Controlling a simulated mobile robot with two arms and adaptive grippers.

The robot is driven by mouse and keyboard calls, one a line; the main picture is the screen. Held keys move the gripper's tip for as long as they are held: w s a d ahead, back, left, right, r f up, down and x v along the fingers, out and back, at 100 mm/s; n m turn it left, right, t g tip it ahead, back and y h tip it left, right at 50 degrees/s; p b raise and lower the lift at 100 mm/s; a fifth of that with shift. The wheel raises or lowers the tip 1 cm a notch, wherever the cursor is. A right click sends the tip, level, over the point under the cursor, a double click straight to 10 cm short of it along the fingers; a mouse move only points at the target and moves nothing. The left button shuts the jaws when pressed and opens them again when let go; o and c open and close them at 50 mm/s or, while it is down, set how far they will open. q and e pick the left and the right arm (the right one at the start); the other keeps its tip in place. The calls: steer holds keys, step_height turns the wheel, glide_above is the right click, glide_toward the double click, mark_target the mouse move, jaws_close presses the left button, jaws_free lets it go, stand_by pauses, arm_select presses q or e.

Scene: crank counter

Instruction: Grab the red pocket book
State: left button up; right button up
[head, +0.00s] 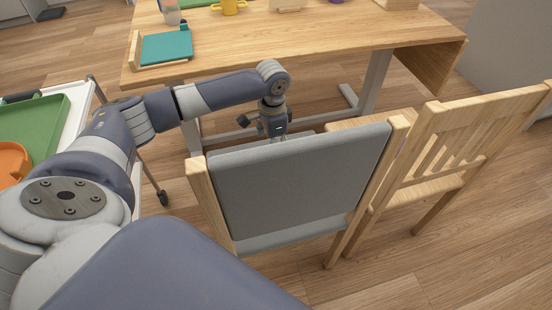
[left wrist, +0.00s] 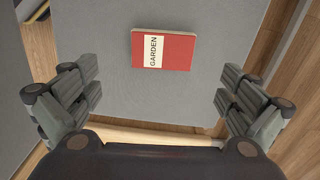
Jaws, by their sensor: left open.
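The red pocket book (left wrist: 178,51) shows in the left wrist view, lying flat on a grey surface (left wrist: 110,90) that appears to be the chair seat. It has a white label reading GARDEN. My left gripper (left wrist: 158,100) is open and empty, with its fingers spread to either side below the book in the picture and apart from it. In the head view my left gripper (head: 265,125) hangs behind the grey chair back (head: 300,180), which hides the book and most of the seat. My right gripper is in neither view.
A wooden table (head: 300,35) stands beyond the chair, with a teal item (head: 167,48) in a wooden holder and a yellow mug (head: 229,6). A second wooden chair (head: 450,150) stands at the right. A white cart with a green tray (head: 48,122) and orange bowl (head: 12,160) is at the left.

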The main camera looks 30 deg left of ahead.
arm_select(q)
steer(key=shift+w+a+f+b, duration=0.15)
steer(key=shift+f+b, duration=0.6)
steer(key=shift+f, duration=1.4)
steer(key=shift+w+f+b, duration=0.15)
steer(key=shift+f+b, duration=0.6)
steer(key=shift+f, duration=1.4)
step_height(320, 180, down, 4)
steer(key=shift+b, duration=0.85)
steer(key=shift+w+f, duration=0.1)
steer(key=shift+f, duration=0.4)
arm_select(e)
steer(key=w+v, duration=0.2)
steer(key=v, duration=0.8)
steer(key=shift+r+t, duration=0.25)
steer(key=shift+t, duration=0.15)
arm_select(q)
steer(key=shift+c, duration=0.6)
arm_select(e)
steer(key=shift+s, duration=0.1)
arm_select(q)
steer(key=c, duration=0.7)
